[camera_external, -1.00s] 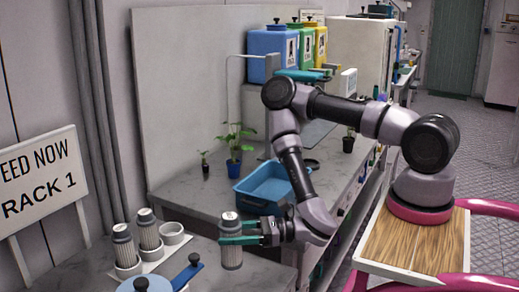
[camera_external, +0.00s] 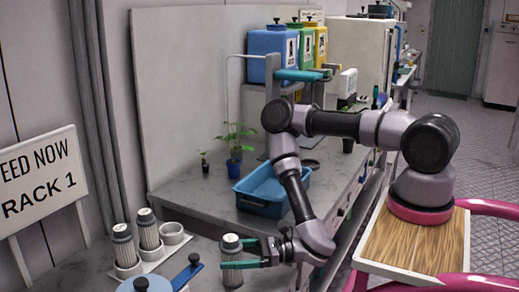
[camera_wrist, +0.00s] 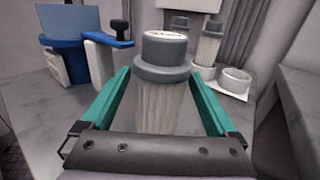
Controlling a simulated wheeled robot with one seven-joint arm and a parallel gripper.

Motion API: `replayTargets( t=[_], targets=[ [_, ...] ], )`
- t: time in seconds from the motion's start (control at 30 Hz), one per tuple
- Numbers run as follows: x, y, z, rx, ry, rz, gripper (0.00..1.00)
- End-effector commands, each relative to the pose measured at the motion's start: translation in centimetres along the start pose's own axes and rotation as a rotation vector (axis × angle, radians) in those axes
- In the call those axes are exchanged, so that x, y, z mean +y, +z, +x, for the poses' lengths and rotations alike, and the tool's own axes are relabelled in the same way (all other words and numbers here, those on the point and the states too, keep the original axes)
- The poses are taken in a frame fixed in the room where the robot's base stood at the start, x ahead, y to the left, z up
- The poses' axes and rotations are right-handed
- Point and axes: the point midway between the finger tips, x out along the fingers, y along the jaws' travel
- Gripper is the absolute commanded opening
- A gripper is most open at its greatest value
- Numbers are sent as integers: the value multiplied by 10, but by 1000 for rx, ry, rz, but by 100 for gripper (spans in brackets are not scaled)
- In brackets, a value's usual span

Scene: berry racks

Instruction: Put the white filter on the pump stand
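A white ribbed filter (camera_external: 232,275) with a grey cap and pale top stands upright at the front of the grey counter; its foot is hidden. In the wrist view the filter (camera_wrist: 160,100) is between the two green fingers of my gripper (camera_wrist: 160,90), with a visible gap on each side. My gripper (camera_external: 243,254) comes in from the right in the outside view, fingers spread around the filter. Two similar filters (camera_external: 124,250) (camera_external: 148,235) stand in a white holder (camera_external: 152,265), beside an empty round cup (camera_external: 171,233). I cannot tell which part is the pump stand.
A blue bar with a black knob (camera_external: 188,270) and a blue round lid (camera_external: 130,288) are left of the filter. A blue tray (camera_external: 262,205) and potted plants (camera_external: 234,163) stand farther back. A sign (camera_external: 40,180) stands at the left.

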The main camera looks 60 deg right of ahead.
Motion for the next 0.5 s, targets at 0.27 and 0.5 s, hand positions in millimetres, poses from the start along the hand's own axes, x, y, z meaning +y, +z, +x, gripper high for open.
replayTargets(
  t=[0.27,0.5],
  targets=[
    [0,0,0,0,0,0,94],
    [-1,1,-23,5,-2,3,94]
  ],
)
